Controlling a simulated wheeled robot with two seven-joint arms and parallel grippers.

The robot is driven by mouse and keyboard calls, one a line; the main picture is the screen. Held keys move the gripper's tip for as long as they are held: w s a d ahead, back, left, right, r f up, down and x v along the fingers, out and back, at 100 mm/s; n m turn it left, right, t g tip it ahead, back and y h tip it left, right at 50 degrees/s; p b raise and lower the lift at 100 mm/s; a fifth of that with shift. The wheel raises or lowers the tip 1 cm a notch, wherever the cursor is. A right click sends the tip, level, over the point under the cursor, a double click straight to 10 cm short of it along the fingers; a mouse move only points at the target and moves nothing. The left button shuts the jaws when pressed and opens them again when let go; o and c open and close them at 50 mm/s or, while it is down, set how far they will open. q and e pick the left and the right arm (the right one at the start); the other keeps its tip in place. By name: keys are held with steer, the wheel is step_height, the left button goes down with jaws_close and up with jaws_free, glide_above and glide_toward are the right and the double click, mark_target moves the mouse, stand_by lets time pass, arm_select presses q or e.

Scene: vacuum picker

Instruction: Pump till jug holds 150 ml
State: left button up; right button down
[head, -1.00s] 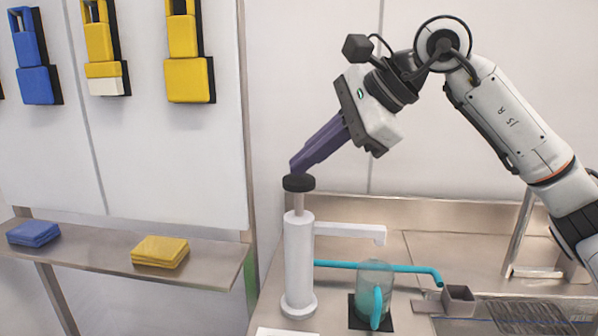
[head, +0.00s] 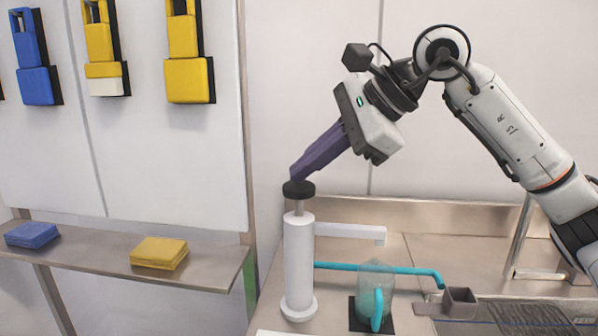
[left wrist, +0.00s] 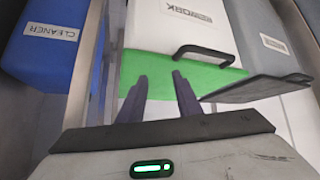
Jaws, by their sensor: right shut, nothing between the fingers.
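The white pump (head: 299,265) stands upright on the counter in the head view, with a black round knob (head: 298,189) on its short stem. My right gripper (head: 297,176) is shut and empty, its fingertips touching the knob from above. The pump's spout (head: 350,231) reaches right, its tip above the clear jug (head: 388,282). The jug has a teal handle (head: 377,308) and some teal liquid; its level cannot be read. It stands on a black pad (head: 357,321). My left gripper (left wrist: 160,80) shows only in the left wrist view, fingers apart and empty.
A teal bent tube (head: 415,271) runs behind the jug. A small grey box (head: 460,301) and a mesh drain stand right. The left wrist view shows a blue CLEANER bin (left wrist: 45,45) and a white box (left wrist: 185,30).

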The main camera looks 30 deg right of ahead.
steer(key=shift+f+b, duration=0.55)
steer(key=shift+f, duration=0.3)
stand_by(0.3)
steer(key=shift+r, duration=0.1)
steer(key=shift+r+p, duration=2.4)
steer(key=shift+r, duration=0.1)
steer(key=shift+r, duration=0.1)
step_height(320, 180, up, 5)
steer(key=p, duration=0.4)
steer(key=shift+p, duration=0.3)
stand_by(1.1)
